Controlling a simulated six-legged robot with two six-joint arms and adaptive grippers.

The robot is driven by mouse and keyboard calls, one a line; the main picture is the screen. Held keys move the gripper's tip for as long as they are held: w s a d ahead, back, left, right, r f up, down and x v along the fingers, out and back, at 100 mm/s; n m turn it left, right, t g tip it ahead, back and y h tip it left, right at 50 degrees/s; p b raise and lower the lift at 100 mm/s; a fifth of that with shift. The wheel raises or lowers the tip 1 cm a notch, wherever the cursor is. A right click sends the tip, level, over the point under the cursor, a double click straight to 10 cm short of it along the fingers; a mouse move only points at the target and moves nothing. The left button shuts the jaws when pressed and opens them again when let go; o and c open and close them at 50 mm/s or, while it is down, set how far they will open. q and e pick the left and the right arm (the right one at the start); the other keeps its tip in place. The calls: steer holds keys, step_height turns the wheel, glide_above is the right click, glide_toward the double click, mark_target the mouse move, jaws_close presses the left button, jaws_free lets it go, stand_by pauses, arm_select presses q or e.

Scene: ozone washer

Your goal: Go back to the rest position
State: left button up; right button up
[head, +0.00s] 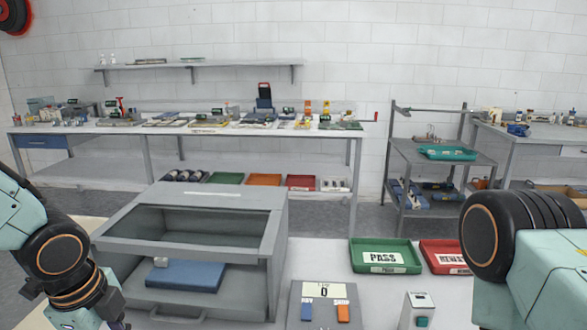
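My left arm comes in at the lower left. Only a dark part of my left gripper (117,318) shows at the bottom edge, so its fingers are hidden. My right arm stands at the right edge, and its gripper is out of the picture. A grey cabinet (210,192) with a window in its sloped top stands on the near table, just right of my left arm. I see nothing held by either arm.
A grey box with a display reading 0 (324,291) and a small white switch box (418,309) stand at the front. A green PASS tray (386,269) and a red tray (432,250) lie behind, the red one partly behind my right arm. A long workbench (350,134) stands at the back.

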arm_select(q)
steer(key=w+d+n+t+h, duration=0.25)
steer(key=w+d+n, duration=0.2)
steer(key=n, duration=0.35)
steer(key=s+d+f+n+b, duration=0.2)
steer(key=s+f+n, duration=0.2)
steer(key=f+n, duration=0.4)
steer(key=s+a+f+n+g+y+b, duration=0.1)
steer(key=s+f+n+g+y+b, duration=0.1)
steer(key=s+f, duration=1.8)
steer(key=s+n+g, duration=0.1)
steer(key=s+g, duration=0.1)
steer(key=s, duration=0.1)
steer(key=shift+a+f, duration=0.25)
steer(key=shift+a, duration=0.05)
steer(key=shift+s+d+g+y, duration=0.1)
steer(key=shift+s+g+y, duration=0.05)
steer(key=shift+g+y, duration=0.15)
